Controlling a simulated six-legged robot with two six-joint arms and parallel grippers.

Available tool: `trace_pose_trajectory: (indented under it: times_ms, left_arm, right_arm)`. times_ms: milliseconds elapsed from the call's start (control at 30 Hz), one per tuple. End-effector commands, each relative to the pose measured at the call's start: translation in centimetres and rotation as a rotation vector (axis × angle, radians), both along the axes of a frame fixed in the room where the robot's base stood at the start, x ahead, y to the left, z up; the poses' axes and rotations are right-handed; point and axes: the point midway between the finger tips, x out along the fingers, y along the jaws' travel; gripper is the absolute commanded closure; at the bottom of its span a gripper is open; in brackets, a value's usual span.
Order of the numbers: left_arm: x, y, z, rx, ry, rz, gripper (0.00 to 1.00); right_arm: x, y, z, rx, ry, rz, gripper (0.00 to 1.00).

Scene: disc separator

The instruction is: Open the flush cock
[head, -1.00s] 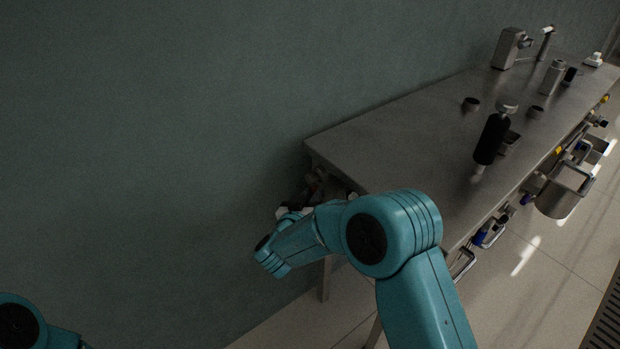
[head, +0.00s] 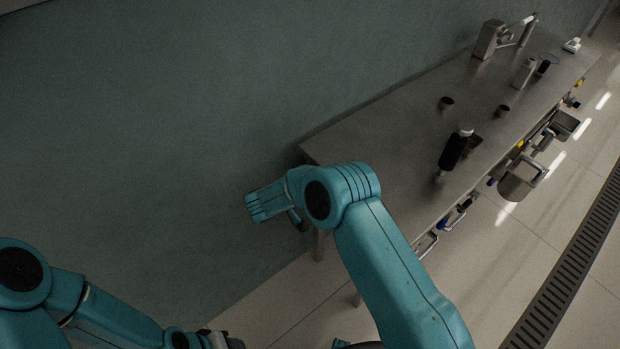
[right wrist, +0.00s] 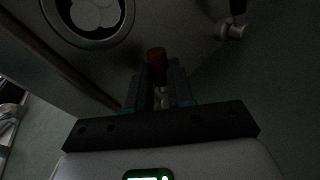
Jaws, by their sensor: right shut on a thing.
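In the right wrist view, my right gripper (right wrist: 160,95) has its two dark fingers close together on a reddish-brown rounded piece (right wrist: 156,57), which looks like a cock handle. The piece sits against a dim grey surface, and the fingers cover its lower part.
In the right wrist view, a round port with a pale ring (right wrist: 88,15) is at the upper left and a small metal fitting (right wrist: 232,30) at the upper right. The steel table (head: 385,150) carries a black-bodied bottle (head: 453,150) and small cups. A metal bucket (head: 520,180) hangs along its front.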

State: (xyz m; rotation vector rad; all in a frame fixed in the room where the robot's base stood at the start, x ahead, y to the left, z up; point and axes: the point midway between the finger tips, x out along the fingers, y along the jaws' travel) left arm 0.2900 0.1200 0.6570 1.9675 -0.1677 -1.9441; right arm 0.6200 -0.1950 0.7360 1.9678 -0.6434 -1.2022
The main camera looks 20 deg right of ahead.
Motion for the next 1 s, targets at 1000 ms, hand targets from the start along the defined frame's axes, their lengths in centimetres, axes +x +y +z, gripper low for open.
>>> trace_pose_trajectory:
  times_ms: [1000]
  left_arm:
    - [0.0,0.0,1.48,0.0,0.0,0.0,0.53]
  right_arm:
    - [0.18,0.06,1.24,-0.111,0.3,0.001,1.0]
